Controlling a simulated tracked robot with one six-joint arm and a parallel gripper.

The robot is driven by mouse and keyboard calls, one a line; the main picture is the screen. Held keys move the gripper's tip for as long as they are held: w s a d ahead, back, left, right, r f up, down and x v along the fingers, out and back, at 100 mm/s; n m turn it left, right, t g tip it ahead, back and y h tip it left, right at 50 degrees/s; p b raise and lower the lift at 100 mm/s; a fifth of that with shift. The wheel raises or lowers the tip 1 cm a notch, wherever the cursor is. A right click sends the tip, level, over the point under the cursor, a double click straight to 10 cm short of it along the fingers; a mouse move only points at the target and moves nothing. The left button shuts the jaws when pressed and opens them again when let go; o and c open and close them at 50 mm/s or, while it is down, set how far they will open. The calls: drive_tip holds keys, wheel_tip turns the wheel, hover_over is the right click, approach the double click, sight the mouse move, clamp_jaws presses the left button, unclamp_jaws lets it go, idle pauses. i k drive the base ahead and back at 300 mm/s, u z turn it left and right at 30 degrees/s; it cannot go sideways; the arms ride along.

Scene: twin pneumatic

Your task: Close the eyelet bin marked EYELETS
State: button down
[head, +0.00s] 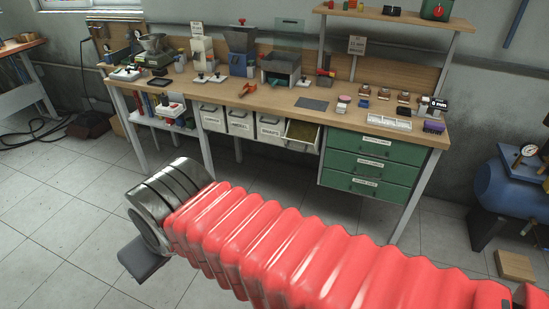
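Under the workbench, a row of pale bins hangs in the head view. The rightmost bin (300,146) is pulled out, and its open top shows brownish-yellow contents. I cannot read a label on it, so I cannot confirm that it is the one marked EYELETS. The labelled bin beside it (270,127) sits pushed in, as do the others to its left. My gripper (145,260) is in the left foreground at the end of my red bellows-covered arm, well apart from the bins. Only a dark flat part of it shows; its opening is hidden.
The wooden workbench (300,98) carries several small machines and tools. Green drawers (368,165) are shut to the right of the bins. A bench leg (206,145) stands left of the bins. A blue compressor (503,190) stands at the right. Tiled floor in front is clear.

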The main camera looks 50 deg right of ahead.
sight(304, 136)
drive_tip(key=u, duration=0.15)
drive_tip(key=i, duration=2.05)
drive_tip(key=z, duration=2.35)
